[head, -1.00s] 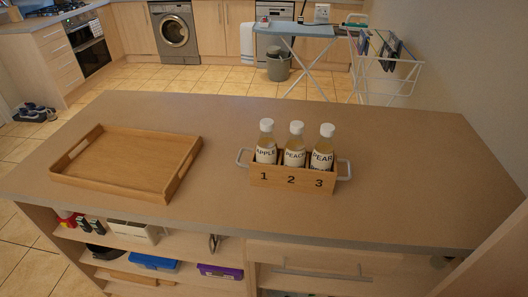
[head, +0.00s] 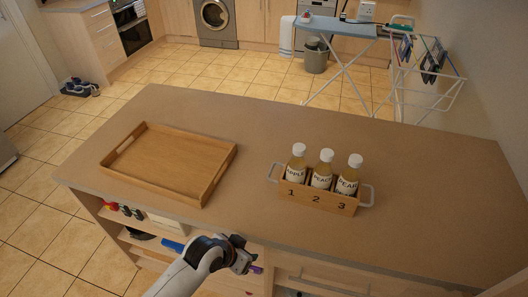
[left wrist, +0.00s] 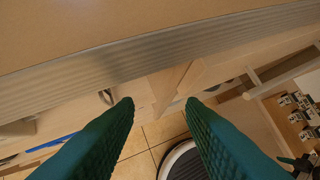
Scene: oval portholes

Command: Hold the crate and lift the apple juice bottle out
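The wooden crate (head: 318,197) stands on the counter right of centre, with grey handles at both ends and the numbers 1, 2 and 3 on its front. The apple juice bottle (head: 297,164) stands upright in slot 1, at the left. A second bottle (head: 323,168) is in slot 2 and the pear bottle (head: 348,175) in slot 3. My left gripper (head: 246,262) is in front of the counter, below its front edge and away from the crate. In the left wrist view its two green fingers (left wrist: 162,112) are apart with nothing between them. My right gripper is not in view.
An empty wooden tray (head: 192,197) lies on the left of the counter (head: 245,115). Open shelves and a drawer are under the counter's front edge. The counter is clear between tray and crate and behind them. A clothes airer and ironing board stand beyond.

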